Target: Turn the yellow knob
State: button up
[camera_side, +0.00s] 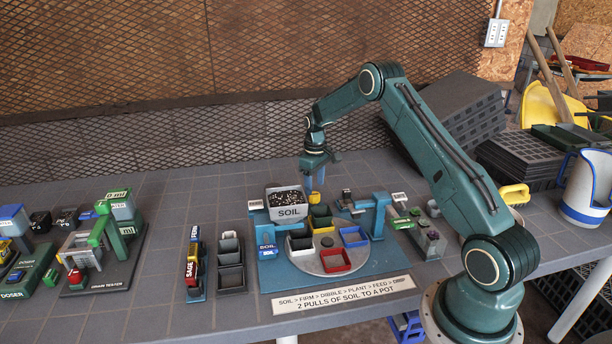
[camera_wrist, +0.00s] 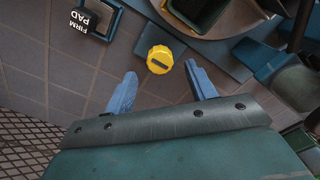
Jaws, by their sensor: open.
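The yellow knob (camera_wrist: 160,59) shows in the wrist view just beyond my fingertips, with a dark bar across its face. The knob lies ahead of the gap between the fingers, and I see no contact. In the side view my gripper (camera_side: 314,184) hangs above the back of the station, close to the knob.
A grey SOIL bin (camera_side: 288,212) stands left of the knob. A round turntable (camera_side: 330,242) with coloured pots is in front. The FIRM PAD (camera_wrist: 97,16) lies at upper left in the wrist view. A sign (camera_side: 344,295) lies at the front edge. Bare tabletop lies behind the station.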

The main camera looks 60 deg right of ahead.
aim_at(314, 194)
notch_tip(314, 194, up, 10)
dwell(0.5)
jog(key=s+a+r+t, duration=0.1)
jog(key=s+a+r, duration=0.4)
jog(key=a+r, duration=0.4)
jog(key=s+a+r+t, duration=0.1)
jog(key=s+a+r, duration=0.5)
jog(key=a+r, duration=0.3)
jog(key=s+a+t, duration=0.1)
jog(key=s+a, duration=0.4)
jog(key=s, duration=0.5)
jog(key=s+a+t, duration=0.2)
jog(key=s+a, duration=0.4)
jog(key=s, duration=0.5)
jog(key=shift+s+f+t, duration=0.2)
jog(key=shift+s+t, duration=0.05)
jog(key=shift+t, duration=0.05)
